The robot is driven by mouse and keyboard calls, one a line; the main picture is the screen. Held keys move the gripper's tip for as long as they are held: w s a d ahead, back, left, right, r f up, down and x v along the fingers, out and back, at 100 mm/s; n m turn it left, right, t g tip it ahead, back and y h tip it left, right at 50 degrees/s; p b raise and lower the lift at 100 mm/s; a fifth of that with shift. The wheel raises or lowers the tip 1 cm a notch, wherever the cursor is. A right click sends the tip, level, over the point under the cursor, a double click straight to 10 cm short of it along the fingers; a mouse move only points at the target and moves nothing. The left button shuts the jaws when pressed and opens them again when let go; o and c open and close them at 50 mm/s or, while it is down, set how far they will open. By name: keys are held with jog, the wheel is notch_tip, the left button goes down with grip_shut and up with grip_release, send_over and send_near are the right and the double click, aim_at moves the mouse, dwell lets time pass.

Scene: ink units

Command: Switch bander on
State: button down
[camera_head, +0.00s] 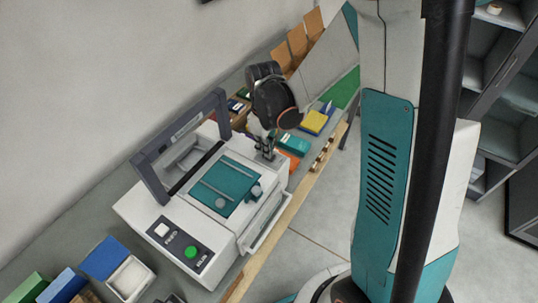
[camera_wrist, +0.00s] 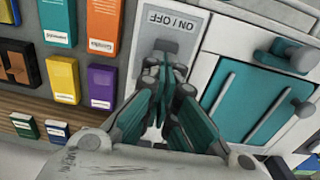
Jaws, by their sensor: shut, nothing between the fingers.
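The bander (camera_head: 140,205) is a white machine on the bench, with a teal top plate (camera_head: 226,186) and a dark grey arch. In the wrist view its teal plate (camera_wrist: 252,97) is at the right. A grey panel there carries an upside-down ON / OFF label (camera_wrist: 176,20) with a dark grey switch (camera_wrist: 160,47) beside it. My gripper (camera_wrist: 170,72) is shut and empty, its fingertips right at the switch and partly covering it. I cannot tell whether they touch it or how the switch is set. In the head view my gripper (camera_head: 266,154) is over the bander's far right corner.
A green button (camera_head: 191,252) and a white button (camera_head: 161,230) are on the bander's front panel. Several coloured boxes, one yellow (camera_wrist: 62,80), one purple (camera_wrist: 102,86), stand beside the switch panel. A white tray (camera_head: 148,269) and blue boxes lie at the near end.

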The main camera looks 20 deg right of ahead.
jog(key=shift+r+p, duration=1.95)
jog(key=shift+r, duration=1.3)
jog(key=shift+s+r+m+t+b, duration=0.3)
jog(key=shift+s+r+b, duration=0.1)
jog(key=shift+b, duration=0.35)
jog(key=s+r+m+t+b, duration=0.1)
jog(key=s+m+t+b, duration=0.5)
jog(key=s+b, duration=0.7)
jog(key=shift+s+r+m+t, duration=0.3)
jog(key=shift+s, duration=0.35)
jog(key=shift+w, duration=0.1)
